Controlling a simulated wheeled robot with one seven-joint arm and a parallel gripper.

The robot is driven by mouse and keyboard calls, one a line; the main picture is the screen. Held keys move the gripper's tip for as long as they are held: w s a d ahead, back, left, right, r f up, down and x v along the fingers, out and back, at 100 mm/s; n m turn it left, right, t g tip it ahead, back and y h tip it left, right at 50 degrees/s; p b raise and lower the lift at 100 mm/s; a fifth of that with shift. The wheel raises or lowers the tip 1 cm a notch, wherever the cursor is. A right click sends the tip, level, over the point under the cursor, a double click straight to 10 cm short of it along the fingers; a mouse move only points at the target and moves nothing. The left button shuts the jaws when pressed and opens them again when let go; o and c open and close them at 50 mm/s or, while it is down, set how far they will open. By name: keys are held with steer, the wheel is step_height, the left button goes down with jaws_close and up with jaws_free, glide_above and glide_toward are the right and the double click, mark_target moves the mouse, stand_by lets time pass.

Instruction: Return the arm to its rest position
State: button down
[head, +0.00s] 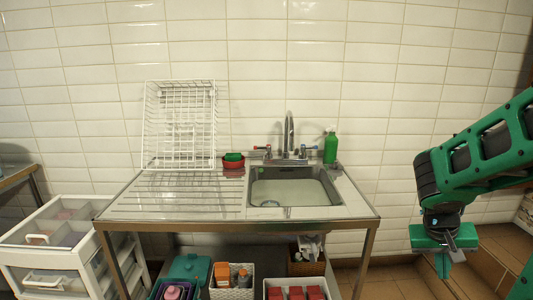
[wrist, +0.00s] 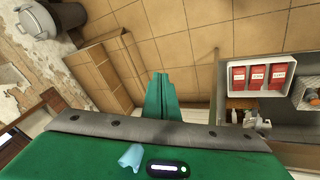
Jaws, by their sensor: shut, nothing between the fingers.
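My gripper (head: 447,262) hangs at the right of the head view, to the right of the sink table and apart from it, with its fingers pointing down. Its green fingers (wrist: 161,97) are together in the middle of the wrist view, with nothing between them. Tiled floor lies below the fingers. My green arm comes in from the right edge of the head view.
A metal sink table (head: 368,212) holds a white wire rack (head: 180,125), a green bottle (head: 330,147) and a basin (head: 295,188). Bins stand on its lower shelf, one with red packs (wrist: 262,76). A white drawer unit (head: 45,255) stands left. Brown steps (head: 485,262) are near my gripper.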

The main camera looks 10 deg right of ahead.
steer(key=s+a+r+y, duration=0.5)
steer(key=s+a, duration=0.5)
steer(key=a, duration=0.1)
steer(key=shift+s+a, duration=0.15)
steer(key=shift+a, duration=0.2)
steer(key=shift+r, duration=0.1)
